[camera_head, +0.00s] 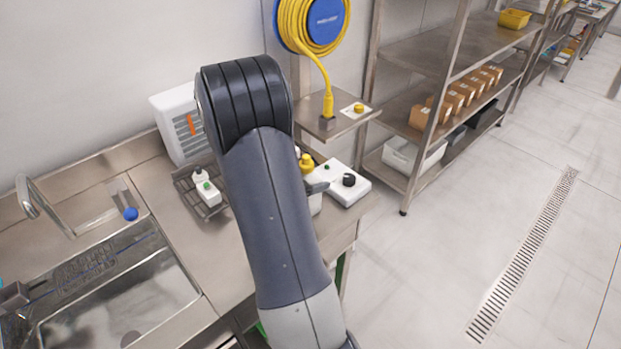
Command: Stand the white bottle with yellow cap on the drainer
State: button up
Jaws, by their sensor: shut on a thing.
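The white bottle with yellow cap (307,163) shows just right of my arm. Its cap and part of its white body are visible, and my arm hides the rest. My gripper (317,188) is mostly hidden behind my arm; a grey part of it shows against the bottle, shut on it. The bottle looks upright, but I cannot tell whether its base touches the counter. The drainer (184,183) is a dark rack on the counter left of my arm, partly hidden by it. A white bottle with a dark cap (199,176) and a white item with a green top (209,194) are on it.
A white device with a black knob (348,184) stands right of the bottle. A white box-shaped unit (178,125) is behind the drainer. A sink (120,300) and a blue-ended item (130,214) are left. A small shelf (320,103) hangs behind.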

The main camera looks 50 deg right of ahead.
jog(key=o, duration=0.9)
jog(key=shift+f, duration=0.2)
jog(key=shift+c, duration=0.2)
jog(key=o, duration=0.5)
jog(key=shift+r, duration=0.1)
jog(key=shift+c, duration=0.2)
jog(key=shift+r, duration=0.15)
jog(key=b+v, duration=0.1)
jog(key=v, duration=1.1)
